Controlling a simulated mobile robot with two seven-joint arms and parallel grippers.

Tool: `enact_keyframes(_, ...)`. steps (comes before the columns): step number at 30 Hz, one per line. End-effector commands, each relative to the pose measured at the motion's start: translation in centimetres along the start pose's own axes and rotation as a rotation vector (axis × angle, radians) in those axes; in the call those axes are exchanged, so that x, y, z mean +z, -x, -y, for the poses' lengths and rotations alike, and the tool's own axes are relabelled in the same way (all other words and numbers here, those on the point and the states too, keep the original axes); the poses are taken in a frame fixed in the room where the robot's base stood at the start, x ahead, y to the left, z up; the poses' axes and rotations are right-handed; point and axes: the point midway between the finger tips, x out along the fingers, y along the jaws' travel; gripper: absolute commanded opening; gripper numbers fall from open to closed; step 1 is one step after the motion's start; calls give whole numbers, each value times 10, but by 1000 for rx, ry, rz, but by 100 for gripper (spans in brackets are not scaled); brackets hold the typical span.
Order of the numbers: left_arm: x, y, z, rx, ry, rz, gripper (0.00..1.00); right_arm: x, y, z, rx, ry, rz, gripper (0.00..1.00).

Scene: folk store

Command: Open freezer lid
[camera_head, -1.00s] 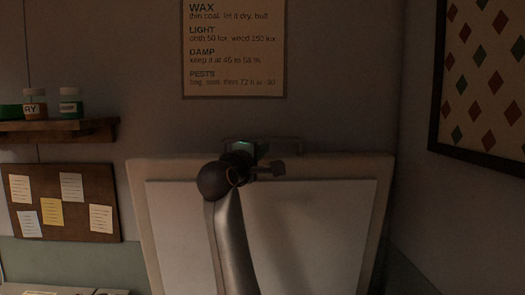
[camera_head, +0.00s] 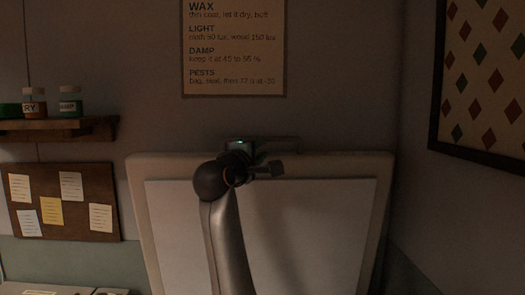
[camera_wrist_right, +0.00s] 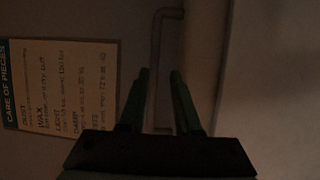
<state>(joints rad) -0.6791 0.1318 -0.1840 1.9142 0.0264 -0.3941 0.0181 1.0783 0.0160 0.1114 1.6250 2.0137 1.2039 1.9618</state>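The freezer lid (camera_head: 312,215) stands raised, close to upright, with its pale inner panel facing me in the head view. A thin bar handle (camera_head: 285,138) shows just above its top edge; it also shows in the right wrist view (camera_wrist_right: 158,55). My right gripper (camera_head: 240,146) is at the lid's top edge beside the handle, with my arm crossing in front of the panel. In the wrist view its two fingers (camera_wrist_right: 160,73) are apart. The handle bar shows between and beyond them, with no clear contact. My left gripper is out of view.
A care poster (camera_head: 234,50) hangs on the wall behind the lid. A wooden shelf (camera_head: 60,130) with jars and a cork board (camera_head: 75,225) are at the left. A framed diamond pattern (camera_head: 485,75) is on the right wall, close to the lid's right side.

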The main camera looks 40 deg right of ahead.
Motion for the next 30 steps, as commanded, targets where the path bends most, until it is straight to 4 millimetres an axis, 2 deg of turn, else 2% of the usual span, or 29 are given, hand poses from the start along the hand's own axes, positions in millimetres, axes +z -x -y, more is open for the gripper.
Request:
enact_keyframes(9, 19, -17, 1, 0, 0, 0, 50, -1, 68, 4, -1, -5, -6, 32)
enact_keyframes(15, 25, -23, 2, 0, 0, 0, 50, -1, 101, 2, 0, -3, -4, 32)
enact_keyframes(21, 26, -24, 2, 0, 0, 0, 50, 0, 114, 1, -1, -1, -1, 32)
enact_keyframes(28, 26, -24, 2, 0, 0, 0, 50, 0, 114, 0, 0, -1, 0, 32)
enact_keyframes(30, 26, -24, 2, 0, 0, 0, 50, 0, 114, 0, 0, 1, -1, 26)
